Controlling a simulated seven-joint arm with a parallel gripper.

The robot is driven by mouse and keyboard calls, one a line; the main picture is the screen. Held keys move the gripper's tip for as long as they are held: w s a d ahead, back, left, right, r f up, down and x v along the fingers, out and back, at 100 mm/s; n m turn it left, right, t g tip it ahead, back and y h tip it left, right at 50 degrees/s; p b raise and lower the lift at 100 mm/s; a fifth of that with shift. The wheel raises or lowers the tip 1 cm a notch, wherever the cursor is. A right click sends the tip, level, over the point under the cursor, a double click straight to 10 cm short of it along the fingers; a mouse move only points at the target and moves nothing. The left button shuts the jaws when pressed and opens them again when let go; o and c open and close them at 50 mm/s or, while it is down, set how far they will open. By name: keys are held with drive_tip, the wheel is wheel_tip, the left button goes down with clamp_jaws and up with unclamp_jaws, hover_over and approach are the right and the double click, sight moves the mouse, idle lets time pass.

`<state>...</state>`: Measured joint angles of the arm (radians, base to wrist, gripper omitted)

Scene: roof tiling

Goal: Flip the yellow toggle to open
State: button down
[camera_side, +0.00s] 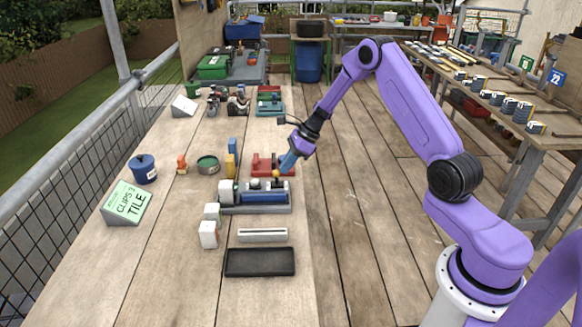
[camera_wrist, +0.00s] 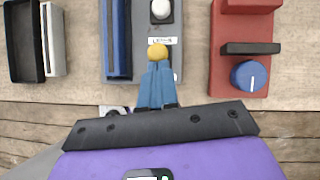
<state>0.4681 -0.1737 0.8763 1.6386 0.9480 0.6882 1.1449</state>
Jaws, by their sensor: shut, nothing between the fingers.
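The yellow toggle (camera_wrist: 157,51) has a round yellow knob and stands on a grey fixture (camera_wrist: 143,20) beside a small label. In the side view the yellow knob (camera_side: 276,173) shows just at the tip of my gripper (camera_side: 284,167). My gripper (camera_wrist: 156,68) has blue fingers that are together and empty. In the wrist view the fingertips are right at the near side of the yellow knob; I cannot tell whether they touch it. The fingertips hide the toggle's lower part.
A red fixture (camera_wrist: 228,45) with a blue dial (camera_wrist: 249,76) is to the right of the toggle. A blue bar (camera_wrist: 117,38) and a white knob (camera_wrist: 161,9) are on the grey fixture. A black tray (camera_side: 260,262) lies at the front of the bench.

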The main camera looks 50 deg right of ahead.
drive_tip(key=shift+w+a+r+h, duration=0.15)
drive_tip(key=shift+w+a+h, duration=0.1)
drive_tip(key=shift+w+h, duration=0.05)
drive_tip(key=shift+r, duration=0.15)
drive_tip(key=shift+r, duration=0.65)
drive_tip(key=v, duration=1.3)
drive_tip(key=shift+w, duration=0.3)
drive_tip(key=shift+d+r, duration=0.1)
